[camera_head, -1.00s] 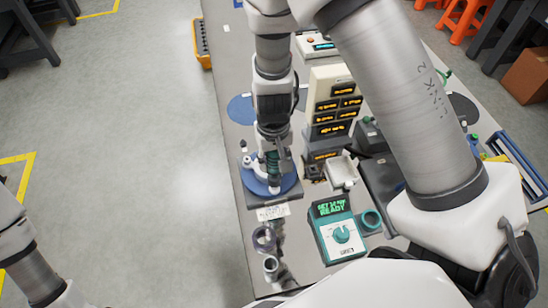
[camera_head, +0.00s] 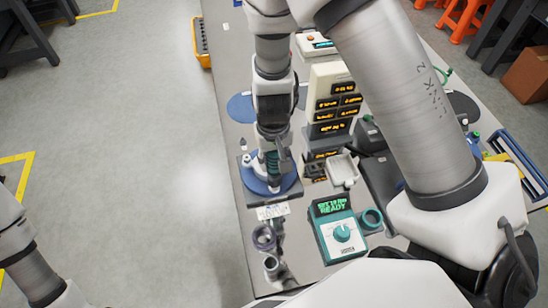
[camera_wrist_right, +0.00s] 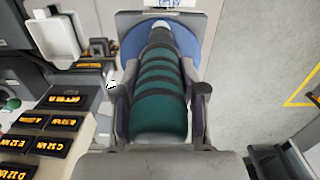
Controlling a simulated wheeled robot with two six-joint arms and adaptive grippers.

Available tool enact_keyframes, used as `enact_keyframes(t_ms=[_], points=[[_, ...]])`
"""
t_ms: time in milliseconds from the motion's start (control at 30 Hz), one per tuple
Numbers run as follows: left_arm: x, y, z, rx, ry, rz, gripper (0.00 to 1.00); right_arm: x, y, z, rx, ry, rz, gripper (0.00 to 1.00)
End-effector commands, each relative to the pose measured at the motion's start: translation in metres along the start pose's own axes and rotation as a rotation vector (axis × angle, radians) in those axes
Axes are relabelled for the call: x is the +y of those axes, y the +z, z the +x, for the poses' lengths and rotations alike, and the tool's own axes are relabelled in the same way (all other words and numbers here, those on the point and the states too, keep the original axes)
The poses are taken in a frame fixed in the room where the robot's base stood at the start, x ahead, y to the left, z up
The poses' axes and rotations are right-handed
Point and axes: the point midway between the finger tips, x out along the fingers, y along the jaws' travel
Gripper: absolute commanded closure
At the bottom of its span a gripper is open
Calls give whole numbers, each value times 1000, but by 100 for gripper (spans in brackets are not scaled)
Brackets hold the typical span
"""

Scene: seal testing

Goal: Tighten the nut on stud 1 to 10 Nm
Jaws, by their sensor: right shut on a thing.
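My right gripper (camera_head: 272,158) is shut on a teal and black ribbed tool (camera_wrist_right: 160,98). In the right wrist view, its fingers lie on both sides of the tool's grip. The tool points at a blue round plate (camera_head: 288,189) on a grey base (camera_head: 232,178). The tool's tip, the nut and stud 1 are hidden behind the gripper and tool, so I cannot tell whether they touch. A teal controller (camera_head: 335,246) has a green display (camera_head: 331,206) with a setting line and "READY". My left gripper is out of view; only part of its arm shows at lower left.
A pale panel (camera_head: 338,72) with several orange labels stands behind the gripper's right side. The table edge and open floor lie to the left.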

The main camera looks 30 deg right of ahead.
Motion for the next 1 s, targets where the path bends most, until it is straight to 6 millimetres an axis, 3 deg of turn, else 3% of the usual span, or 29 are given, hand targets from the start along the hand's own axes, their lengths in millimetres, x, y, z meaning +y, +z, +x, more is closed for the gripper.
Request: enact_keyframes(t_ms=[1000], points=[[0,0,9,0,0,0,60,0,0,10,1,0,0,100]])
